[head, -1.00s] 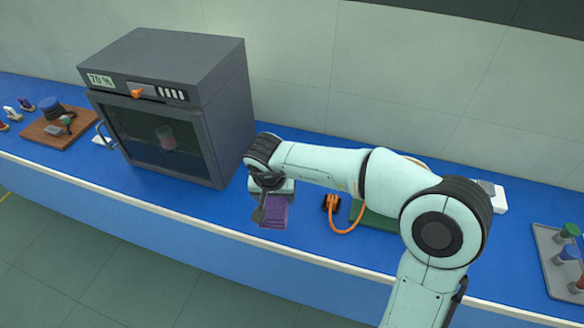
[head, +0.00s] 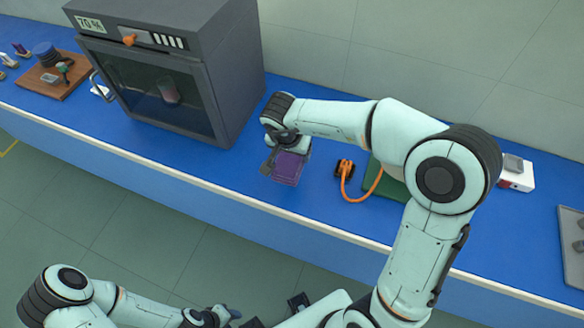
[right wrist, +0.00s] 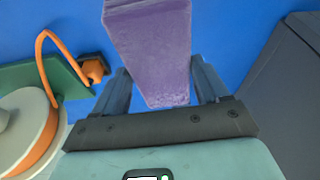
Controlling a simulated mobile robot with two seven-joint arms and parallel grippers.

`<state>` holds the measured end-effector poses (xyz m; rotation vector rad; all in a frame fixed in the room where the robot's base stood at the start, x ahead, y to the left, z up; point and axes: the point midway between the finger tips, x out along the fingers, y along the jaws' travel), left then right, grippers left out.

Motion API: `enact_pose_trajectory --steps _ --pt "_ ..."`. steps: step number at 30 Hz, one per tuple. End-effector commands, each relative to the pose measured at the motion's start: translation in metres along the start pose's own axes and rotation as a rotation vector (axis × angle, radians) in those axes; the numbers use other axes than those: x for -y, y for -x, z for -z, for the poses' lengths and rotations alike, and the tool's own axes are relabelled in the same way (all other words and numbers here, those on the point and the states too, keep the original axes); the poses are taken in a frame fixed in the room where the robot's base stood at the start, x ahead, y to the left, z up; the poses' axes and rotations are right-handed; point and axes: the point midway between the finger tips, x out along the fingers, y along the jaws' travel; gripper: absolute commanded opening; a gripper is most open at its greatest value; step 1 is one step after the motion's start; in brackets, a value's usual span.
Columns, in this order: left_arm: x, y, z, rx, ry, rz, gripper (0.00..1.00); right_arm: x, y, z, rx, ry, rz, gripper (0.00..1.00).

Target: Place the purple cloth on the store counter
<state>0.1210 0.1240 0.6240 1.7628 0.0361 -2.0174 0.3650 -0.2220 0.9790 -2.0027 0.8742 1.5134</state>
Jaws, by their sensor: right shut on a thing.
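The purple cloth (head: 288,168), a thick folded block, is at the blue bench top, right of the grey oven. My right gripper (head: 272,162) is shut on it. In the right wrist view the cloth (right wrist: 150,45) sits between the two fingers (right wrist: 160,85), above the blue surface. I cannot tell whether it touches the bench. My left gripper (head: 226,313) is low in the head view, off the bench's front side; its jaws are too unclear to read. No counter marked as the store counter can be told apart from this blue bench (head: 220,172).
The grey oven (head: 235,80) with a glass door stands left of the cloth. An orange plug and cable (head: 345,167) and a green board (head: 385,182) lie to the right. A white box (head: 518,176) and grey tray (head: 570,245) are farther right. A wooden board (head: 55,80) is far left.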

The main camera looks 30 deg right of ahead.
Motion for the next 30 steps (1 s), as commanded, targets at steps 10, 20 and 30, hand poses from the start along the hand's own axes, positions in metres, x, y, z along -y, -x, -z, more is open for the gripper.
enact_pose_trajectory --steps 10,20,30 --pt "0.006 -0.013 -0.004 0.007 0.002 0.002 0.43 0.000 -0.031 -0.009 0.000 0.000 -0.001 0.29" --pt "0.014 -0.030 -0.010 0.016 0.005 0.006 0.43 0.001 -0.074 -0.021 -0.001 0.001 0.001 0.30" --pt "0.013 -0.028 -0.009 0.015 0.005 0.005 0.43 0.001 -0.073 -0.020 -0.001 0.001 0.001 1.00"
